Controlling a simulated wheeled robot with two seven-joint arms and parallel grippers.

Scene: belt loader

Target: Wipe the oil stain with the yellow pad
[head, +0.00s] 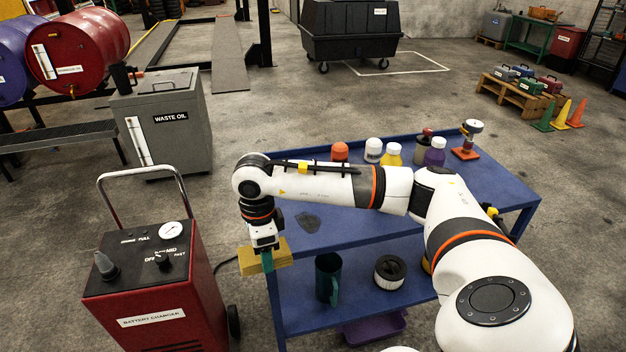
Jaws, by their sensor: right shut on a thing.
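The yellow pad (283,252) is a tan-yellow block at the left edge of the blue cart (490,178). My right gripper (267,260) points down and is shut on the pad, its teal fingertip in front of the block. I cannot tell whether the pad touches the cart top. The dark oil stain (308,222) is a small irregular patch on the cart's top shelf, to the right of the pad and apart from it. My right arm crosses above the shelf and hides part of it. My left gripper is not in view.
A green mug (328,279) and a filter (389,272) sit on the lower shelf. A red battery charger (150,285) stands close at left.

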